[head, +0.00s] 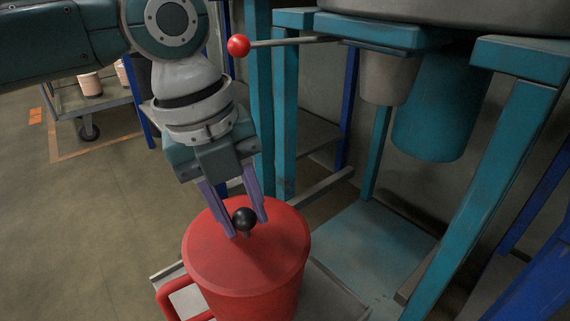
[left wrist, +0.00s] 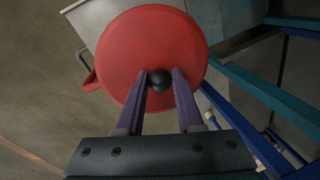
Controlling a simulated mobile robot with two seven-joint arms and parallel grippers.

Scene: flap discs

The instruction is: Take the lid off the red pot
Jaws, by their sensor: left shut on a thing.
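The red pot (head: 245,307) stands upright at the bottom middle of the head view, with a red side handle (head: 168,300) on its left. Its red lid (head: 215,250) sits on top and has a black ball knob (head: 243,218) at its centre. In the left wrist view the lid (left wrist: 150,40) fills the upper middle, with the knob (left wrist: 160,79) between the fingers. My left gripper (head: 249,222) comes down from above and is shut on the knob, one purple finger on each side. My right gripper is not in view.
A teal machine frame (head: 480,185) stands close on the right. A lever with a red ball (head: 238,45) sticks out near my left arm. A grey surface (head: 330,293) lies beside the pot. A cart (head: 95,100) stands at the back left; floor on the left is clear.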

